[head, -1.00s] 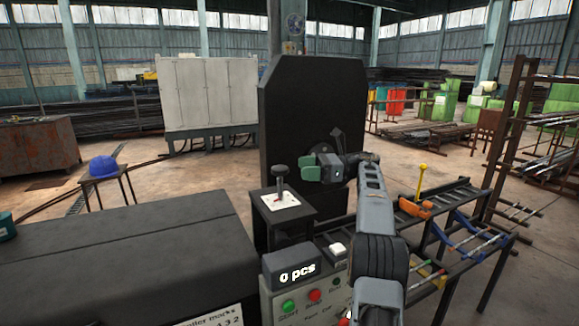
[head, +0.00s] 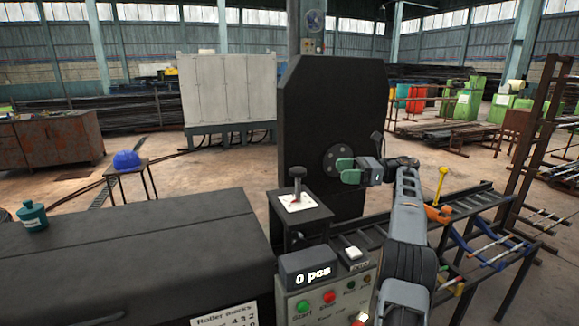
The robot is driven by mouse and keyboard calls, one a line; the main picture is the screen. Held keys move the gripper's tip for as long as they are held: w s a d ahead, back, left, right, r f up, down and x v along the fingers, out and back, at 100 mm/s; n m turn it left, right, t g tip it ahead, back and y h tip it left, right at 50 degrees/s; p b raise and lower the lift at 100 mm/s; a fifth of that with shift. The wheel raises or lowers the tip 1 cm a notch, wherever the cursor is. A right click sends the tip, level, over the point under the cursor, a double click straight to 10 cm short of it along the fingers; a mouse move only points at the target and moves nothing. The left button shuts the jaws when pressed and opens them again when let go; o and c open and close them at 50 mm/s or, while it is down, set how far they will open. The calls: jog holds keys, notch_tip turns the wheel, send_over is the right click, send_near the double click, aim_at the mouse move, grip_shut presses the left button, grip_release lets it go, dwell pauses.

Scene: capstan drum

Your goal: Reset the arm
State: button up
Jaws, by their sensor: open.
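My gripper (head: 344,170) has green fingers and is open and empty. In the head view it hangs in the air in front of the tall black panel (head: 318,110), close to the grey round hub (head: 335,160) on that panel. The arm reaches up from the lower right and bends left to the gripper. The fingers cover part of the hub, and I cannot tell whether they touch it.
A black-knobbed lever (head: 297,186) stands on a small black stand left of the gripper. Below is a control box (head: 325,298) with a "0 pcs" display (head: 310,273). A rack with a yellow-knobbed lever (head: 440,182) is at right. A dark bench (head: 130,260) fills the lower left.

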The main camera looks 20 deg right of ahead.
jog(key=w+a+r+m+t+h+p, duration=0.3)
jog(key=r+m+t+h, duration=0.15)
jog(key=r+m, duration=0.3)
jog(key=w+a+r+m+t+h+p, duration=0.2)
jog(key=a+r+m+t+h, duration=0.1)
jog(key=r+m+t, duration=0.5)
jog(key=w+a+r+m+t+h+p, duration=0.35)
jog(key=r+m, duration=0.25)
jog(key=m, duration=0.3)
jog(key=s+a+f+m+g+h+p, duration=0.2)
jog(key=s+a+f+m+g, duration=0.3)
jog(key=s+f+m, duration=0.3)
jog(key=s+a+f+m+g+h+p, duration=0.1)
jog(key=s+a+f+m+g+p, duration=0.3)
jog(key=s, duration=1)
jog(key=s+a+f+m+g+h+p, duration=0.2)
jog(key=s+a+f+m+g, duration=0.4)
jog(key=s+f+m+g, duration=0.3)
notch_tip(320, 180, down, 3)
jog(key=s+m+p, duration=0.1)
jog(key=s+m, duration=0.1)
jog(key=m, duration=0.2)
jog(key=shift+s+a+g+h, duration=0.15)
jog(key=shift+a+g+h, duration=0.15)
jog(key=shift+a+g, duration=0.1)
jog(key=shift+s+a+f, duration=0.15)
jog(key=shift+s+f, duration=0.1)
jog(key=shift+s, duration=0.15)
jog(key=shift+c, duration=0.3)
